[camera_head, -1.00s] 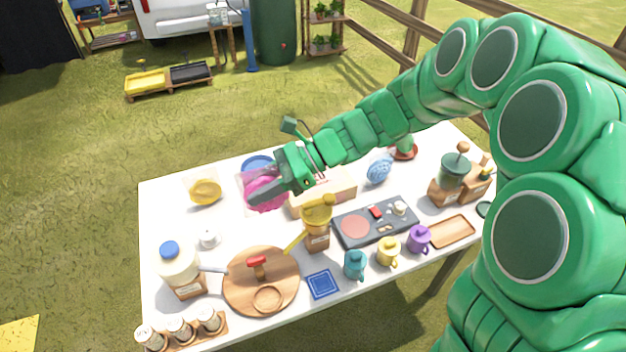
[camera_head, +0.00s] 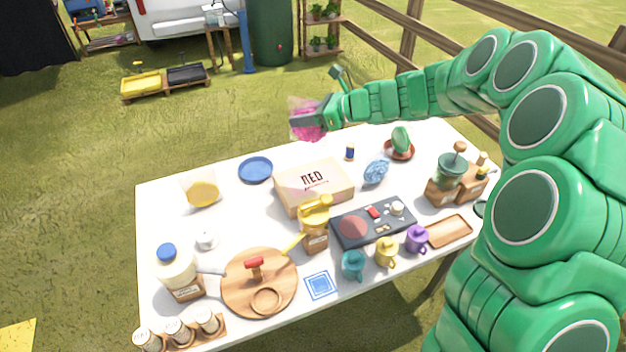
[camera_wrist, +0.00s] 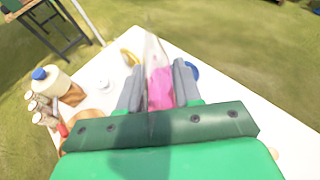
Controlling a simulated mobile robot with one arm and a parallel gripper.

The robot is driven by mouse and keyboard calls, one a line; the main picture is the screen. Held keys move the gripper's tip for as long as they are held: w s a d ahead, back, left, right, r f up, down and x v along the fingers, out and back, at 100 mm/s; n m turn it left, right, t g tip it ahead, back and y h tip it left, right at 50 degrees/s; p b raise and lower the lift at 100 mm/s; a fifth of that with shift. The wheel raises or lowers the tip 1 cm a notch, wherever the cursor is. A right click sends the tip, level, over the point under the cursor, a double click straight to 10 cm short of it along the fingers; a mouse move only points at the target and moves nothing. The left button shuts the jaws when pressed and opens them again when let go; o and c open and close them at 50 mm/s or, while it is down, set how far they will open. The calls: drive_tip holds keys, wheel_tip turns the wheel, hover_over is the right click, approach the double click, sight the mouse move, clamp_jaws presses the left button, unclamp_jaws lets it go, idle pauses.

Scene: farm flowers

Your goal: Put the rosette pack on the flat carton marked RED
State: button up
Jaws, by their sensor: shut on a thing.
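A pink rosette pack in clear wrap (camera_head: 307,127) is in my gripper (camera_head: 300,119), lifted above the far side of the table. In the wrist view the pink pack (camera_wrist: 160,88) sits between the two grey fingers of my gripper (camera_wrist: 158,86), which are shut on it. The flat carton (camera_head: 314,187) is a pale box with dark lettering on top that reads roughly RED. It lies on the table below and in front of the held pack, with its top clear. The pack is apart from the carton.
A yellow pack (camera_head: 202,192) and a blue plate (camera_head: 255,169) lie left of the carton. A blue pack (camera_head: 376,171) lies to its right. A jar with a yellow top (camera_head: 314,222) and a dark tray (camera_head: 373,222) stand in front.

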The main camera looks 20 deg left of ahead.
drive_tip(key=shift+m+t, duration=0.4)
drive_tip(key=shift+w+d+f, duration=0.1)
drive_tip(key=shift+w+f, duration=0.25)
drive_tip(key=shift+f, duration=2.15)
drive_tip(key=shift+w+d+f, duration=0.1)
drive_tip(key=shift+w+f, duration=0.25)
drive_tip(key=shift+f, duration=2.15)
drive_tip(key=shift+w+d+f, duration=0.1)
drive_tip(key=shift+w+f, duration=0.25)
drive_tip(key=shift+f, duration=2.15)
drive_tip(key=shift+f, duration=0.1)
drive_tip(key=o, duration=1)
drive_tip(key=v, duration=1.2)
drive_tip(key=shift+d, duration=0.1)
